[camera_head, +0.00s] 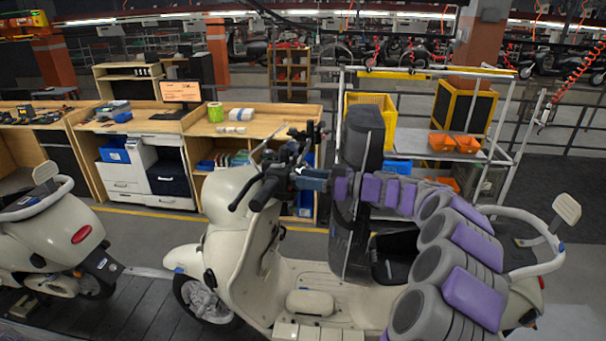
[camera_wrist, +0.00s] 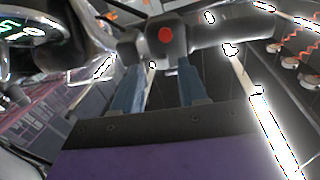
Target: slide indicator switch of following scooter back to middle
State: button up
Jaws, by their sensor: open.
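A cream scooter (camera_head: 225,205) stands in front of me, its handlebar (camera_head: 268,185) turned towards my arm. In the wrist view a dark switch housing (camera_wrist: 150,48) with a round red button (camera_wrist: 166,35) sits on the handlebar by the grip. The indicator slider itself cannot be made out; the fingers may cover it. My gripper (camera_head: 300,176) reaches in from the right, close to the handlebar. In the wrist view its two blue fingers (camera_wrist: 158,72) are apart, with their tips just below the housing. I cannot tell whether they touch it. Nothing is held between them.
Another cream scooter (camera_head: 60,235) stands at the left on the dark slat conveyor (camera_head: 140,305). Wooden workbenches (camera_head: 258,125) line the back. A metal rack (camera_head: 405,145) with a yellow crate and orange bins stands behind my arm. A lit dashboard (camera_wrist: 25,32) is at the wrist view's upper left.

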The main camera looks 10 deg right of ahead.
jog(key=shift+x, duration=0.95)
jog(key=shift+s, duration=0.1)
grip_shut()
